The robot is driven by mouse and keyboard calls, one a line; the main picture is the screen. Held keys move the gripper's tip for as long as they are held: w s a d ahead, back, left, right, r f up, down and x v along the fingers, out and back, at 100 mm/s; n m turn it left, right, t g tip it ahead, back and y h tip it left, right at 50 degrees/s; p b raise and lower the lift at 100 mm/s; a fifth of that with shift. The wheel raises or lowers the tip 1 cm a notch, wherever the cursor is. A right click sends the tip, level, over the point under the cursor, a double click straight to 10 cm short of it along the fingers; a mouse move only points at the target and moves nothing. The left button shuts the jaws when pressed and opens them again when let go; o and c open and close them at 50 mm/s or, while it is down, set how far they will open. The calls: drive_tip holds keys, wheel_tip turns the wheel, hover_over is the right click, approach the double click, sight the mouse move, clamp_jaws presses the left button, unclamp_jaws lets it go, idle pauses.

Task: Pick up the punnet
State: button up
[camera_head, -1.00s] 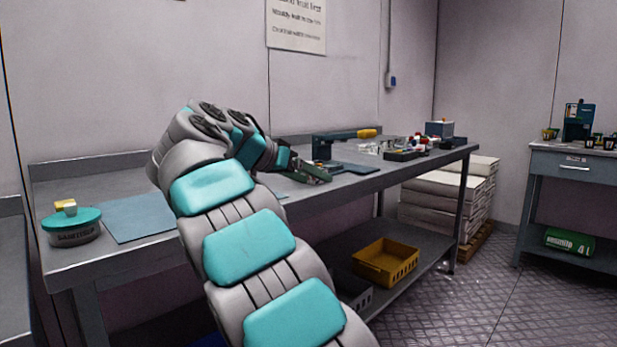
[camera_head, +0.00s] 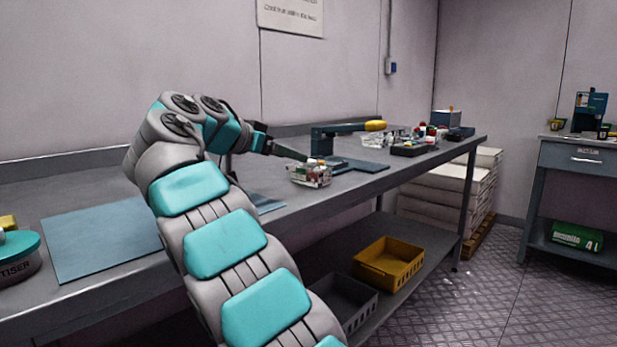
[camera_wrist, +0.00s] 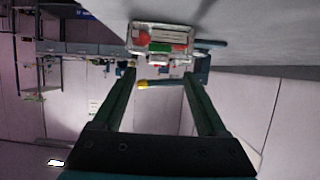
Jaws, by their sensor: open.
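A small clear punnet (camera_head: 311,178) with red, green and pale contents stands near the front edge of the long grey bench in the head view. In the wrist view the punnet (camera_wrist: 134,48) shows at the top centre, beyond the fingertips. My gripper (camera_wrist: 159,76) is open, its two dark green fingers apart with nothing between them. In the head view my gripper (camera_head: 290,153) is beside and slightly above the punnet, partly hidden by my wrist. I cannot tell whether a finger touches the punnet.
A sealer with a yellow-ended arm (camera_head: 347,128) stands just behind the punnet. Further right are a black tray (camera_head: 414,150) and other clear punnets (camera_head: 376,141). A blue mat (camera_head: 100,238) lies at left. A yellow crate (camera_head: 388,264) sits on the lower shelf.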

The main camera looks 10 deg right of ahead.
sight(303, 167)
drive_tip(key=shift+r+p+x, duration=0.2)
drive_tip(key=shift+p+x, duration=0.1)
drive_tip(key=shift+x, duration=2.45)
drive_tip(key=shift+d, duration=0.15)
clamp_jaws()
